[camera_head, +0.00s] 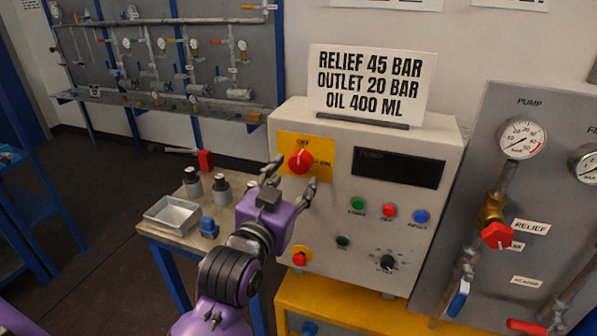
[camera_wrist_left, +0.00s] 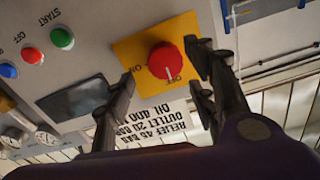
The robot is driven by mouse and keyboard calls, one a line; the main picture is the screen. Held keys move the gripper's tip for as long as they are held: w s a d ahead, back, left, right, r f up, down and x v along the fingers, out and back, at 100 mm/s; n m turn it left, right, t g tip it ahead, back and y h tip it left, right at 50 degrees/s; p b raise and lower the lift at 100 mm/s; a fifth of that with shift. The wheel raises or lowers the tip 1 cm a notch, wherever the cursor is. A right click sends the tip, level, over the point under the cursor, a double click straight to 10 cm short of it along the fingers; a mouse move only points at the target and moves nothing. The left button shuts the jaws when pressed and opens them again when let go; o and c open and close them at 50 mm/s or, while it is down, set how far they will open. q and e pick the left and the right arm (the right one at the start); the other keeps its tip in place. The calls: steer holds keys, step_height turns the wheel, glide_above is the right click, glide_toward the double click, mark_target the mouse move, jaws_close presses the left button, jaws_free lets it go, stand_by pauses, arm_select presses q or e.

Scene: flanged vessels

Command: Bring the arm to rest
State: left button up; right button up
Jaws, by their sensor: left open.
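My left gripper (camera_head: 290,182) is purple with dark fingers. It is open and empty in front of the control cabinet (camera_head: 330,235), just below and around the height of the red rotary switch (camera_head: 301,161) on its yellow plate. In the left wrist view the open fingers (camera_wrist_left: 165,88) stand on either side of the red switch (camera_wrist_left: 166,62), apart from it as far as I can tell. The switch's pointer shows upright toward OFF in the head view. My right gripper is not in view.
A sign (camera_head: 370,82) stands on the cabinet. A side table (camera_head: 168,232) at left holds a metal tray (camera_head: 172,213), dark-capped bottles and a blue item. A pump panel (camera_head: 500,180) with gauges and valves stands at right. Open floor lies at the left.

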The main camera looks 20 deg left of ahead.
arm_select(q)
steer(key=shift+s, duration=1.2)
step_height(320, 180, down, 14)
steer(key=s+g, duration=0.2)
steer(key=g, duration=0.1)
steer(key=s+f+g, duration=0.3)
steer(key=s+f, duration=0.8)
steer(key=f, duration=0.4)
steer(key=s+d+f+n+g, duration=0.1)
steer(key=s+f+g, duration=0.2)
steer(key=s+f, duration=0.9)
step_height(320, 180, down, 5)
steer(key=shift+s+r, duration=0.15)
steer(key=shift+r, duration=0.05)
